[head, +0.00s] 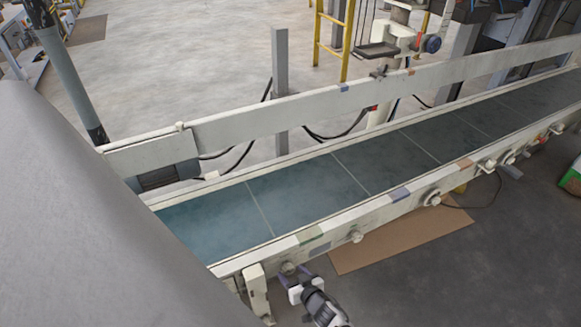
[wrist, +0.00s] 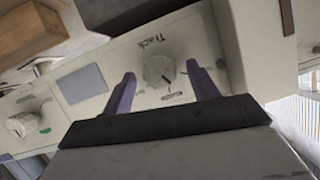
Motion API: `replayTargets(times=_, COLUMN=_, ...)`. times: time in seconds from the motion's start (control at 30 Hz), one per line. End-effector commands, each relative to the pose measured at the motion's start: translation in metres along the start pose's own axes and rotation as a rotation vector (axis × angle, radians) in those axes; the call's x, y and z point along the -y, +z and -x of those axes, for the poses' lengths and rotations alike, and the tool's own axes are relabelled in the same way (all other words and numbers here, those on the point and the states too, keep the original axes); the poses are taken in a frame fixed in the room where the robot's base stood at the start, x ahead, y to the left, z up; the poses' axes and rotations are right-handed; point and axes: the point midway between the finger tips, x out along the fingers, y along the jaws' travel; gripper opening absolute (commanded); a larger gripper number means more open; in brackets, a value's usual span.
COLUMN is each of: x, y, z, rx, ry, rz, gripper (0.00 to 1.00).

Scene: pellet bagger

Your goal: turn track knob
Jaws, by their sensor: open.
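The track knob (wrist: 159,71) is a round, pale dial under the printed word "Track" on a cream panel (wrist: 190,36) in the wrist view. Small printed marks sit around its lower side. My gripper (wrist: 162,82) is open, with one purple finger on each side of the knob in the picture. Gaps show between the knob and both fingers, and I cannot tell how deep the fingertips reach. In the head view my gripper (head: 293,281) is at the near side rail of the conveyor, where a small round knob (head: 288,268) shows just above it.
Another knob (wrist: 22,123) with a green mark sits left on the panel. The conveyor belt (head: 310,190) runs to the upper right between pale rails. More knobs (head: 356,237) line the near rail. A brown sheet (head: 400,239) lies on the floor. A large grey surface covers the left.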

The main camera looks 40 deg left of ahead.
Motion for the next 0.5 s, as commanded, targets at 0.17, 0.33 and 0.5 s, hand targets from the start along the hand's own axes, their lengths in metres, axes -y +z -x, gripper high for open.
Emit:
replayTargets(times=0.17, x=0.0, y=0.001, z=-0.015, rx=0.001, ry=-0.001, rz=0.0, gripper=0.59)
replayTargets(times=0.33, x=0.0, y=0.001, z=-0.019, rx=0.001, ry=0.0, rz=-0.001, gripper=0.59)
replayTargets(times=0.5, x=0.0, y=0.0, z=-0.019, rx=0.001, ry=0.0, rz=-0.001, gripper=0.59)
